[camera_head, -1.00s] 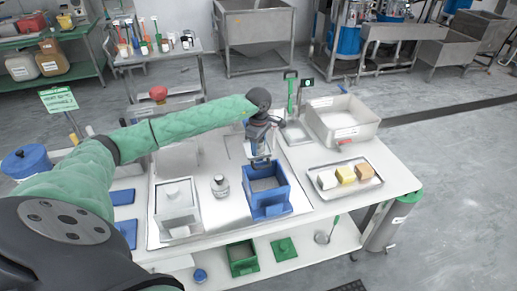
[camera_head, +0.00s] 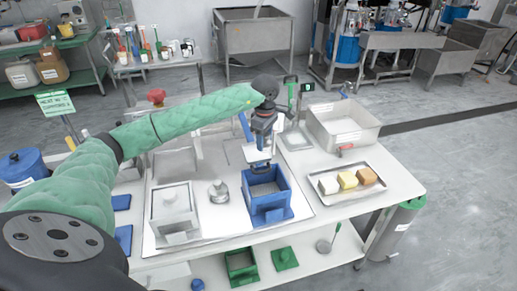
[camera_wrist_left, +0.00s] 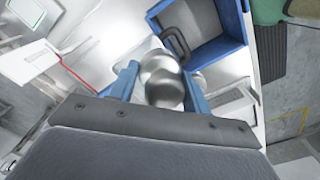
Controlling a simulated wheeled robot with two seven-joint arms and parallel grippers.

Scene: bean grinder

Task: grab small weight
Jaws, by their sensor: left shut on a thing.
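My left gripper (camera_head: 260,165) hangs over the back part of the blue open-topped box (camera_head: 268,207) in the head view. In the left wrist view its two blue fingers (camera_wrist_left: 160,88) are closed on a shiny, rounded silver small weight (camera_wrist_left: 165,90). The weight's lower part is hidden by the gripper body. The blue box (camera_wrist_left: 238,45) lies just beyond the fingers there, with a dark loop-shaped handle near its corner. Another silver weight with a knob (camera_head: 219,192) stands upright on the metal tray, left of the box. My right gripper is not in view.
A tray with several blocks (camera_head: 327,187) sits to the right. A large metal bin (camera_head: 343,120) and a scale-like plate (camera_head: 296,138) are behind.

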